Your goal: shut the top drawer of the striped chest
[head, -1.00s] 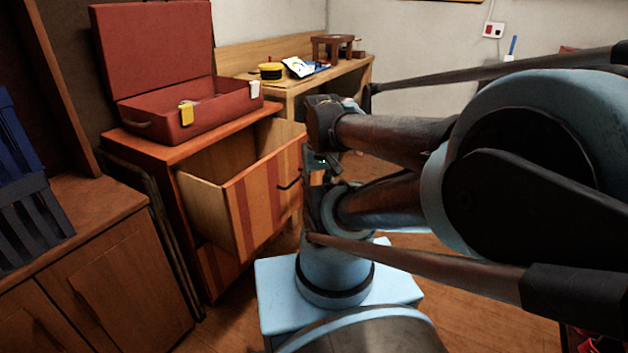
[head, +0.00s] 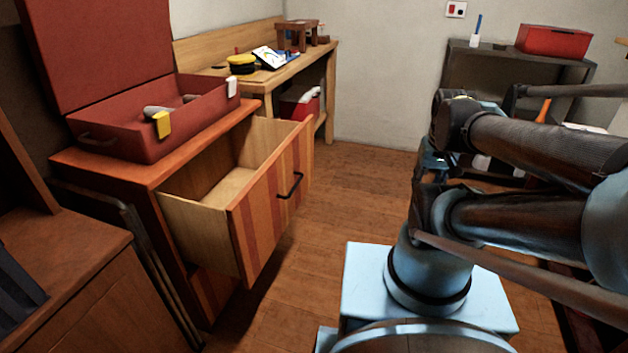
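The striped chest (head: 162,170) stands at the left in the head view. Its top drawer (head: 272,205) is pulled far out, with an orange and dark red striped front and a black handle (head: 290,186). The drawer's inside looks empty where it shows. My arm is at the right of the view, with blue and dark links, apart from the drawer. My gripper's fingers cannot be made out; the arm's links hide them or they lie out of sight.
An open red case (head: 150,125) sits on top of the chest. A wooden workbench (head: 262,80) stands behind, with a yellow tin (head: 242,64) on it. A dark shelf (head: 520,58) holds a red box (head: 552,40).

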